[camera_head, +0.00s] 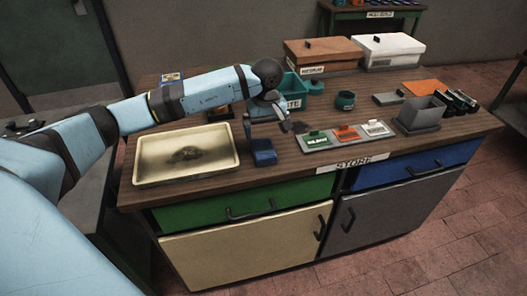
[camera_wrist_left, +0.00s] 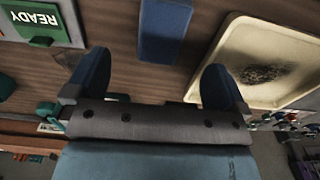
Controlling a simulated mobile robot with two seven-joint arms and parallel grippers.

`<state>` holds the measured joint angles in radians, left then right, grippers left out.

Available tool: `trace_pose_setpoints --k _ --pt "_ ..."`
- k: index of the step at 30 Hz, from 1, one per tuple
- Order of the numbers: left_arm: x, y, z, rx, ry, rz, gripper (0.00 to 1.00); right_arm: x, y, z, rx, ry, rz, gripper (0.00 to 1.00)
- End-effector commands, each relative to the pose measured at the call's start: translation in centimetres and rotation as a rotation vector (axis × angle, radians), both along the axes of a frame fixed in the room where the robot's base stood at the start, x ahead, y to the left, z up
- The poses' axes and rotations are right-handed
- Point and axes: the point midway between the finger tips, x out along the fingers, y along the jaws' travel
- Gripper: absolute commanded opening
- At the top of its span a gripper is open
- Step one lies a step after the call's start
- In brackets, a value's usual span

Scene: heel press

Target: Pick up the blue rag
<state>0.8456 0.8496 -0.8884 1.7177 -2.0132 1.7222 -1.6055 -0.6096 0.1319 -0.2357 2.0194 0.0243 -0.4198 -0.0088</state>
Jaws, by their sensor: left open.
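The blue rag (camera_head: 263,152) looks like a small folded block on the wooden counter, near its front edge, just right of the cream tray. It also shows at the top of the left wrist view (camera_wrist_left: 165,30), beyond the fingertips and roughly in line with the gap between them. My left gripper (camera_head: 270,118) is just above and behind the rag in the head view. In the wrist view its two fingers (camera_wrist_left: 152,78) are spread wide with nothing between them. My right gripper is not in view.
The cream tray (camera_head: 141,177) with a dark stain lies left of the rag. A grey strip with green, orange and white tagged blocks (camera_head: 346,134) lies to its right. A teal bin (camera_head: 291,89) stands behind the gripper. Brown and white boxes (camera_head: 392,50) stand at the back.

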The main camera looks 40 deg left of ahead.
Motion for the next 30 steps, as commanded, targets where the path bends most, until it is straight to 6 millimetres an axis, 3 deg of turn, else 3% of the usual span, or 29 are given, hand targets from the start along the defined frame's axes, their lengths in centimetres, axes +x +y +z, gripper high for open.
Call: trace_pose_setpoints --k 3,14,21,29,30 --pt "0.0 0.0 -2.1 -0.002 0.003 0.001 1.0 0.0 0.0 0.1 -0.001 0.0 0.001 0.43" --pt "-0.1 0.3 -4.7 -0.003 0.003 0.002 1.0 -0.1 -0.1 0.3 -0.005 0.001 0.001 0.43" --pt "0.0 0.7 -8.1 -0.004 0.002 0.001 1.0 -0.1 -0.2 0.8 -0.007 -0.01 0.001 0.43" --pt "0.0 0.7 -8.6 -0.004 0.0 0.001 1.0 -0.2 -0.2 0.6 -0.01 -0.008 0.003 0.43" --pt "0.0 0.7 -8.6 -0.004 0.0 0.001 0.91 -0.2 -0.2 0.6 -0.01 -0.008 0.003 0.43"
